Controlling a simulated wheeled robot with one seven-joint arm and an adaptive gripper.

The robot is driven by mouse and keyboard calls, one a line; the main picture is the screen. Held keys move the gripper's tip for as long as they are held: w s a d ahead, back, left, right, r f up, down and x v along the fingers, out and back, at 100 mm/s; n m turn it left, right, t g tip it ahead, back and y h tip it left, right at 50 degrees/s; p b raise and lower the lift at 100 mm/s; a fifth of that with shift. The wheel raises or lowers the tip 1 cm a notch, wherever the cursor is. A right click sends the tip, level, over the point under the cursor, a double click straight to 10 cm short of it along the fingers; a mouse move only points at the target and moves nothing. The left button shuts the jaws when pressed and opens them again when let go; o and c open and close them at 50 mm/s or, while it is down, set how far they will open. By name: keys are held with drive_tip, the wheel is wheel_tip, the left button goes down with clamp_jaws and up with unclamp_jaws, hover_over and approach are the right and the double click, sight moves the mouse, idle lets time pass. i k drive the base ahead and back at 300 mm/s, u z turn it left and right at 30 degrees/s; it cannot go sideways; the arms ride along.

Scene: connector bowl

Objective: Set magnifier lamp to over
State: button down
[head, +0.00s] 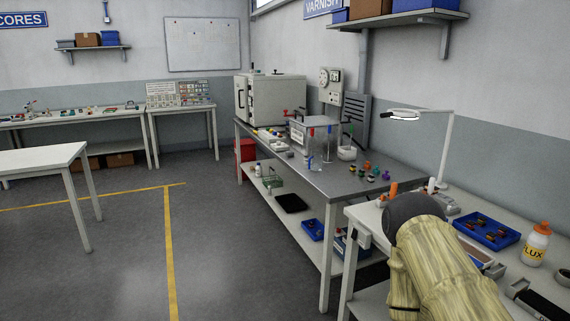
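The magnifier lamp stands at the right in the head view. Its white post rises from the near bench, and a thin arm runs left from the top to a flat lighted head (405,115) with a short dark handle. In the picture the head hangs over the right end of the grey metal bench; I cannot tell exactly what lies beneath it. A pale, wood-patterned arm part with a dark rounded end, seemingly mine, stands in front of the near bench, below the lamp. My gripper cannot be seen.
The near bench (365,223) holds a blue tray (486,230) and a flux bottle (537,244). The metal bench (405,175) carries a clear box, colored parts and a large white cabinet (275,101). The floor at left is open, with a white table (40,160) beyond.

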sight(401, 113)
drive_tip(key=u, duration=0.6)
drive_tip(key=i, duration=0.95)
drive_tip(key=z, duration=0.35)
